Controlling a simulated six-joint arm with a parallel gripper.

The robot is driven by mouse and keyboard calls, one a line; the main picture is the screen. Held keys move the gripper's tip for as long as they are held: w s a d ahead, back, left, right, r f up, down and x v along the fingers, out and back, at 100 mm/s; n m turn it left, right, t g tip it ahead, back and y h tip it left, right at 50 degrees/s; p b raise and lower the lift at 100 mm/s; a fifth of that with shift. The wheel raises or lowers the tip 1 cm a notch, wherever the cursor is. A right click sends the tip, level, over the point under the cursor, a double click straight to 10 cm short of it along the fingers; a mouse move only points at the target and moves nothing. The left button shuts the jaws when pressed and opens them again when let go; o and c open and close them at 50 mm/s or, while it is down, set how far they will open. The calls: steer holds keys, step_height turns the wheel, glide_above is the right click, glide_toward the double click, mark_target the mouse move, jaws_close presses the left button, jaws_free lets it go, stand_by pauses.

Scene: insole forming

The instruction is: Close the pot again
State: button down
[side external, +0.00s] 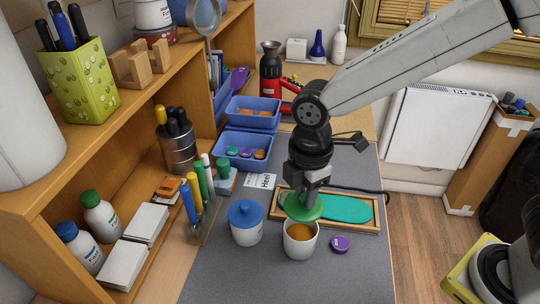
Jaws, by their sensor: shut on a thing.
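An open white pot (299,242) with orange-brown contents stands on the grey mat (255,280). My gripper (304,194) is shut on a green round lid (310,211). The lid appears just above and behind the pot's rim, and the pot's mouth is partly uncovered. I cannot tell whether the lid touches the rim. The fingertips are largely hidden against the lid.
A pot with a blue lid (245,215) stands just left of the open pot. A small purple disc (340,244) lies to its right. A wooden tray (285,203) with a teal insole (345,207) lies behind. The mat's front is clear.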

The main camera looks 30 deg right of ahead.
steer(key=shift+f, duration=2.95)
steer(key=shift+f, duration=0.15)
stand_by(0.3)
jaws_free()
stand_by(0.5)
steer(key=shift+r, duration=0.2)
steer(key=shift+r, duration=2.3)
